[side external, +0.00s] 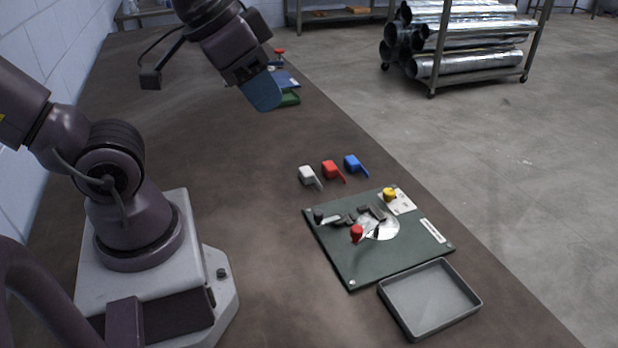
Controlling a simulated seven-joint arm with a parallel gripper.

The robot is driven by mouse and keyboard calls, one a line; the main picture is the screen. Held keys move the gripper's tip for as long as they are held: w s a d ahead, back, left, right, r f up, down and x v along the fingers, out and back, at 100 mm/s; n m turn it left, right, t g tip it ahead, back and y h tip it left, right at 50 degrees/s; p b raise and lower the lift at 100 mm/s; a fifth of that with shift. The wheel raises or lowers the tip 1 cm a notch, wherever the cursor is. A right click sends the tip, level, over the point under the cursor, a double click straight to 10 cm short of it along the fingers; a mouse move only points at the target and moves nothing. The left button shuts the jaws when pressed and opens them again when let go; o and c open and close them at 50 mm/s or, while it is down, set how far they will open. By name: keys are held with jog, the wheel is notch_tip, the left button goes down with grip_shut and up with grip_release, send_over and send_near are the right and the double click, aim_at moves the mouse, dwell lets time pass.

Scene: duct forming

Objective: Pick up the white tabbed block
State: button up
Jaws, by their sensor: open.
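The white tabbed block (307,174) lies on the brown table, leftmost in a row of three, with its tab pointing toward the lower right. A red tabbed block (331,168) and a blue tabbed block (352,162) sit just to its right, apart from it. My gripper (262,94) is high above the table toward the back, well away from the white block. One blue-grey finger shows clearly; the other is mostly hidden. I see nothing held in it.
A dark green board (345,270) with a red knob (356,232), a yellow knob (389,194) and small fittings lies in front of the blocks. A grey tray (430,296) sits at the near right. Blue and green items (288,99) lie behind my gripper. The table left of the blocks is clear.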

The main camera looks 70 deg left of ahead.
jog(key=o, duration=0.4)
jog(key=shift+c, duration=0.2)
jog(key=n+g, duration=0.6)
jog(key=n, duration=1.2)
send_near(307, 170)
jog(key=f, duration=0.5)
jog(key=shift+s+d, duration=0.15)
jog(key=shift+d, duration=0.1)
jog(key=shift+a+f, duration=0.2)
jog(key=shift+f, duration=2.5)
